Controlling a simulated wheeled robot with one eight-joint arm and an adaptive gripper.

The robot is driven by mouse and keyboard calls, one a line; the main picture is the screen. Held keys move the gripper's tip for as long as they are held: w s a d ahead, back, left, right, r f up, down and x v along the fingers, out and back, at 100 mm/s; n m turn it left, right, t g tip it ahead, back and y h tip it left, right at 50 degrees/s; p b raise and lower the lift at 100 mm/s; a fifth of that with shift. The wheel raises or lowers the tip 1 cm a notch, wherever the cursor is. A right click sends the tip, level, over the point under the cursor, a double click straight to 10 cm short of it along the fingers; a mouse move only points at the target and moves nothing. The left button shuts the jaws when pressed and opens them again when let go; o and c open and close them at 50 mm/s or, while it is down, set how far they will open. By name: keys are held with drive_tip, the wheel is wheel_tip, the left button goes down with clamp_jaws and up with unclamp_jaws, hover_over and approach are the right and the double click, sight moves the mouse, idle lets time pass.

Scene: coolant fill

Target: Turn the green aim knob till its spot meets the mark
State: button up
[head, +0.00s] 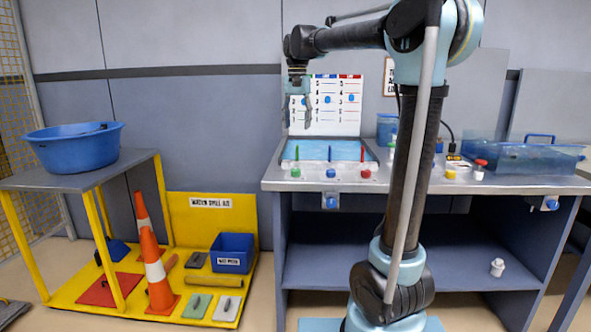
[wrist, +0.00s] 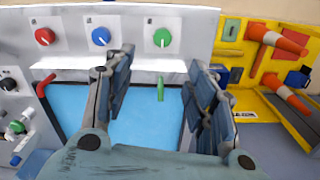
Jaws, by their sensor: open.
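The green aim knob (head: 295,172) is on the front panel of the blue water tray, left of a blue and a red knob. In the wrist view the green knob (wrist: 162,38) is at top centre, with a pale streak on its face. A green nozzle (wrist: 161,88) points over the water behind it. My gripper (head: 298,100) hangs above the tray in front of the chart board. In the wrist view my gripper (wrist: 163,62) is open and empty, its fingers on either side of the nozzle in the picture. The knob's spot and mark are not clear.
The blue knob (wrist: 101,36) and red knob (wrist: 45,36) sit beside the green one. The chart board (head: 337,118) stands behind the tray. A clear blue tank (head: 520,157) is at the bench's right. The yellow spill station (head: 225,212) is to the left.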

approach(295, 170)
drive_tip(key=f, duration=0.9)
drive_tip(key=shift+w, duration=0.35)
drive_tip(key=shift+r, duration=0.1)
drive_tip(key=c, duration=1.1)
